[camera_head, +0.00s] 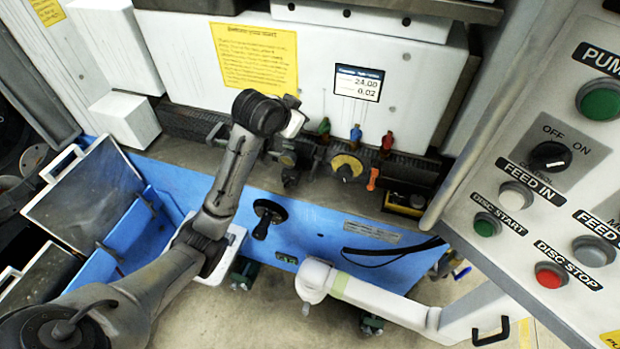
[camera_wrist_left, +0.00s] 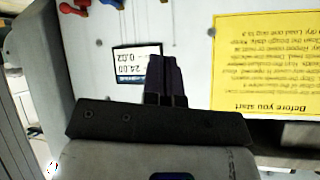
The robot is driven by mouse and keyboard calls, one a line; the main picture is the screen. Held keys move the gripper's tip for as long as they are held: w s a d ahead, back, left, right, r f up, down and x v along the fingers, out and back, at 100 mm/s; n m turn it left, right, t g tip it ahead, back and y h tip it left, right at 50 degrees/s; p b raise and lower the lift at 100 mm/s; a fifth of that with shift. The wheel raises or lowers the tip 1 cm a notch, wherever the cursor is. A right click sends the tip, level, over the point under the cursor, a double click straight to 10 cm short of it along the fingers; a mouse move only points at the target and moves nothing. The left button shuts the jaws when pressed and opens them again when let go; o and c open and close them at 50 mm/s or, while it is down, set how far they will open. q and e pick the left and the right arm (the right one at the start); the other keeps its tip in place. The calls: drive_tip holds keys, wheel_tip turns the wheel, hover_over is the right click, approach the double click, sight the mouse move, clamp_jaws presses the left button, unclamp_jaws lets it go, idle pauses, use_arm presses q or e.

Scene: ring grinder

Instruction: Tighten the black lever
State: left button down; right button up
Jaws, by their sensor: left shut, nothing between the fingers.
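A black handle with a round hub (camera_head: 268,215) sits on the front of the blue machine base, its grip pointing down. It is the clearest black lever in the head view; smaller dark fittings sit on the bar above it, so I cannot be sure which is meant. My left gripper (camera_head: 293,108) is above this handle and apart from it, in front of the white panel. In the left wrist view my left gripper (camera_wrist_left: 165,80) is shut and empty, with its dark fingers in front of the white panel. The black handle is out of the wrist view. My right gripper is in no view.
Green (camera_head: 323,127), blue (camera_head: 355,132) and red (camera_head: 386,143) small levers stand on the bar, near a yellow dial (camera_head: 346,167). A control panel (camera_head: 560,195) fills the right. A white arm-like part (camera_head: 375,295) crosses the lower right.

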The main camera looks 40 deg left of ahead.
sight(312, 175)
use_arm(q)
drive_tip(key=w+a+f+m+g+h, duration=0.2)
drive_tip(key=a+f, duration=0.2)
drive_tip(key=a, duration=0.1)
wheel_tip(312, 175, down, 7)
drive_tip(key=m+g+h, duration=0.1)
drive_tip(key=m+h, duration=0.1)
drive_tip(key=m, duration=0.3)
drive_tip(key=s+d+m+g+h, duration=0.1)
drive_tip(key=m+g+h, duration=0.1)
drive_tip(key=m, duration=0.4)
drive_tip(key=shift+s+d+h, duration=0.2)
drive_tip(key=shift+s+h, duration=0.05)
drive_tip(key=shift+h, duration=0.45)
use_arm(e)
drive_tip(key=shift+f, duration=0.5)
use_arm(q)
drive_tip(key=shift+m, duration=0.3)
